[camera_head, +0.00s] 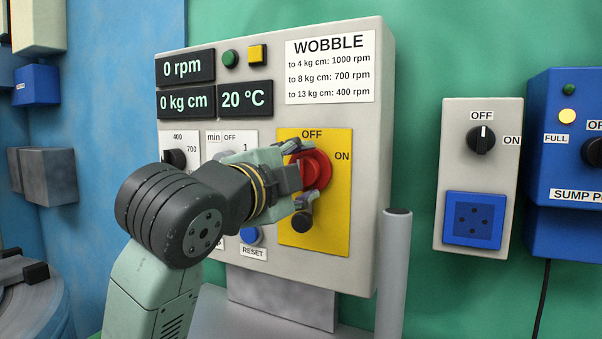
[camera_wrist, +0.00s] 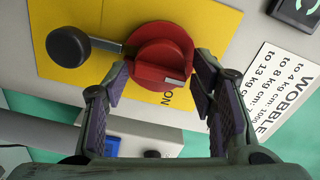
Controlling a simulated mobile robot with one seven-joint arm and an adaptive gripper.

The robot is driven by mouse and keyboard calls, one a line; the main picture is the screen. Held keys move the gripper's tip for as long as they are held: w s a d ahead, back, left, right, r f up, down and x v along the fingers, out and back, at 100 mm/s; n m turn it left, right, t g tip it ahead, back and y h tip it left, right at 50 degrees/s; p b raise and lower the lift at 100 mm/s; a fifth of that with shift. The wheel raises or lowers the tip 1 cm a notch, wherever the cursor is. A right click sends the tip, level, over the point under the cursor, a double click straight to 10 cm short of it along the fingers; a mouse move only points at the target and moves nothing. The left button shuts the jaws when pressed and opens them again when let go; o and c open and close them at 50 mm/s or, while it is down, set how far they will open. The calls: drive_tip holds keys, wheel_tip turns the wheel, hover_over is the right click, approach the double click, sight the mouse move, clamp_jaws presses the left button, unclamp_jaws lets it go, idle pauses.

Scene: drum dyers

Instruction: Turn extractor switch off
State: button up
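The extractor switch is a red rotary knob (camera_head: 318,168) on a yellow plate (camera_head: 338,200) marked OFF at the top and ON at the right. In the wrist view the red knob (camera_wrist: 160,52) has a pale mark on the side by the ON label. A black round handle (camera_head: 302,222) on a short bar sits below it and also shows in the wrist view (camera_wrist: 68,46). My gripper (camera_head: 301,176) is at the knob, its fingers apart on either side of it. In the wrist view my gripper (camera_wrist: 162,70) shows no clear contact. My gripper hides part of the knob.
The grey control panel (camera_head: 362,100) shows 0 rpm, 0 kg cm and 20 °C. A blue RESET button (camera_head: 250,234) is below my wrist. A grey post (camera_head: 394,265) stands right of the panel. A switched socket box (camera_head: 505,180) hangs farther right.

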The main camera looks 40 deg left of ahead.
drive_tip(key=shift+o, duration=0.5)
drive_tip(key=v, duration=1.2)
